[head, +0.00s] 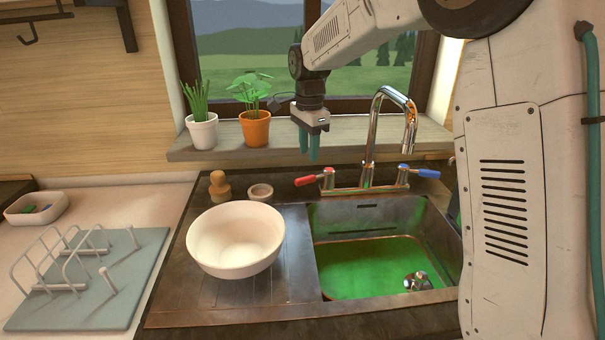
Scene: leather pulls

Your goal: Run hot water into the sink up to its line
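The sink (375,225) is a dark metal basin at right. Its floor looks green, and I cannot tell whether that is water, colour or reflection. A round metal drain piece (417,281) shows at its front right.
A cream bowl (236,240) stands on the drainboard, with a wooden stopper-shaped piece (219,187) and a small cup (260,192) behind. Two potted plants, one white-potted (202,131) and one orange-potted (255,129), stand on the sill. A dish rack (85,270) is at left.

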